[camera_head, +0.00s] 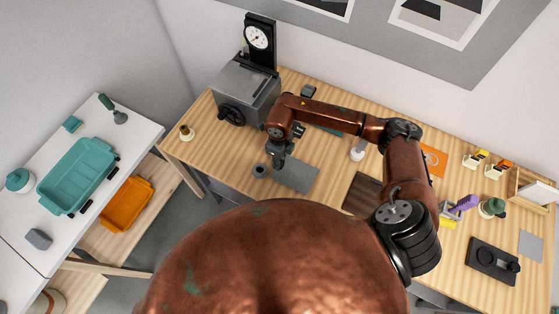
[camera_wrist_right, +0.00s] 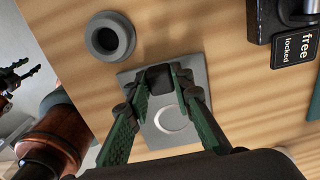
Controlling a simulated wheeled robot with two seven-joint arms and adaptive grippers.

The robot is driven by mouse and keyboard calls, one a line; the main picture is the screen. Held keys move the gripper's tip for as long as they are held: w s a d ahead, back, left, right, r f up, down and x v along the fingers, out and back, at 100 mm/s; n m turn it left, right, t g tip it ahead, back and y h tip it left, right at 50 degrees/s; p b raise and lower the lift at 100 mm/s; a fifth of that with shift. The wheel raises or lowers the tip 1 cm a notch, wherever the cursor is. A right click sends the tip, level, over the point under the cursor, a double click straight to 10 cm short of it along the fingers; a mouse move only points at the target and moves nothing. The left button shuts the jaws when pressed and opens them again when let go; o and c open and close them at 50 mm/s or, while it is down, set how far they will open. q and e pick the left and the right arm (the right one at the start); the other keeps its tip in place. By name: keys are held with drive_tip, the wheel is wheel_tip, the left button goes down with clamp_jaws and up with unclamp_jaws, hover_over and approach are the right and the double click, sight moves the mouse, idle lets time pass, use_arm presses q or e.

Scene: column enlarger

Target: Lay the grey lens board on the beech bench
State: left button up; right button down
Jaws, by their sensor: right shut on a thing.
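The grey lens board (camera_wrist_right: 174,121) is a flat square plate with a pale round ring in the right wrist view. My right gripper (camera_wrist_right: 161,86) has its green-padded fingers closed in on a dark block at the board's upper edge, holding it. The board is face-on over the beech bench (camera_wrist_right: 240,105); whether it touches the wood I cannot tell. In the head view my right gripper (camera_head: 278,160) points down at a grey plate (camera_head: 297,174) at the bench's front left part. My left gripper (camera_wrist_right: 22,76) shows at the left edge of the right wrist view, fingers apart and empty.
A small dark ring-shaped cup (camera_head: 260,169) stands close left of the gripper. The grey enlarger (camera_head: 247,90) with its dial stands behind it. A dark brown board (camera_head: 362,194) lies to the right. A white table (camera_head: 115,143) with a teal tray (camera_head: 77,174) stands left.

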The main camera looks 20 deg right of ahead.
drive_tip(key=shift+f, duration=0.25)
drive_tip(key=c, duration=1.6)
unclamp_jaws()
drive_tip(key=shift+r, duration=0.1)
drive_tip(key=shift+r+p, duration=1.8)
drive_tip(key=shift+r, duration=2.15)
